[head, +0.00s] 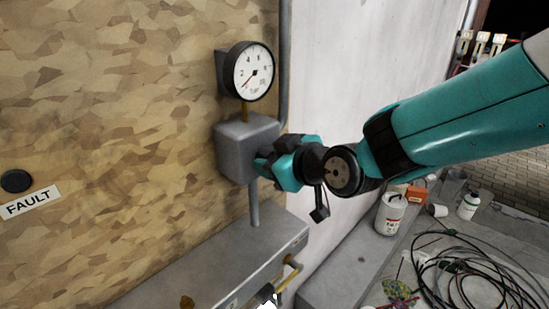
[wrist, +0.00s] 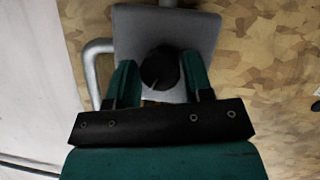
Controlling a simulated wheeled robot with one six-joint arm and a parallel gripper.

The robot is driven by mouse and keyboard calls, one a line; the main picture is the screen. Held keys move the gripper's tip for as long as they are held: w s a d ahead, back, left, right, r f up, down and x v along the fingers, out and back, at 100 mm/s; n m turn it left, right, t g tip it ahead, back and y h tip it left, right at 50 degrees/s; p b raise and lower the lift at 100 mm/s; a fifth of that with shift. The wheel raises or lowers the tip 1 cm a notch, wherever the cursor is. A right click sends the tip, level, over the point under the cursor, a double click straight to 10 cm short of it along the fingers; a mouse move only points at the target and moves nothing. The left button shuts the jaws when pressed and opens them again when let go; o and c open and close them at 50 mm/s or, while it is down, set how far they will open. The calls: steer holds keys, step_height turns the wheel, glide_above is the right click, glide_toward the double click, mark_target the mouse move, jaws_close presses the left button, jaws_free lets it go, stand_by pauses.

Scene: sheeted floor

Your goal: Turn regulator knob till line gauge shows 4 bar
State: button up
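The line gauge (head: 249,71) is a round white dial with a black rim on the panel. Its needle points to the lower left, near the bottom of the scale and below the 2 mark. The grey regulator box (head: 235,150) sits below it on a pipe. My gripper (head: 268,165) is at the box's right side, and hides the knob in the head view. In the wrist view the black regulator knob (wrist: 160,67) sits between my two teal fingers, one on each side. The fingers are very close to it; I cannot tell whether both touch.
A grey ledge (head: 215,262) juts out below the regulator. A FAULT label (head: 30,202) and a black round button (head: 16,181) are at left. A white can (head: 390,214), bottles and coiled black cable (head: 480,275) lie at lower right.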

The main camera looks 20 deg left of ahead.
steer(key=c, duration=0.5)
steer(key=shift+f+m+b, duration=0.1)
steer(key=shift+m+b, duration=0.2)
steer(key=shift+w+d+m+g+y+b, duration=0.1)
steer(key=shift+m+g+y+b, duration=0.8)
steer(key=shift+m+g+b, duration=0.95)
steer(key=shift+w+m+g+y+b, duration=0.1)
steer(key=shift+m+g+y+b, duration=1.05)
steer(key=shift+m, duration=1.4)
steer(key=shift+h, duration=0.25)
steer(key=o, duration=0.9)
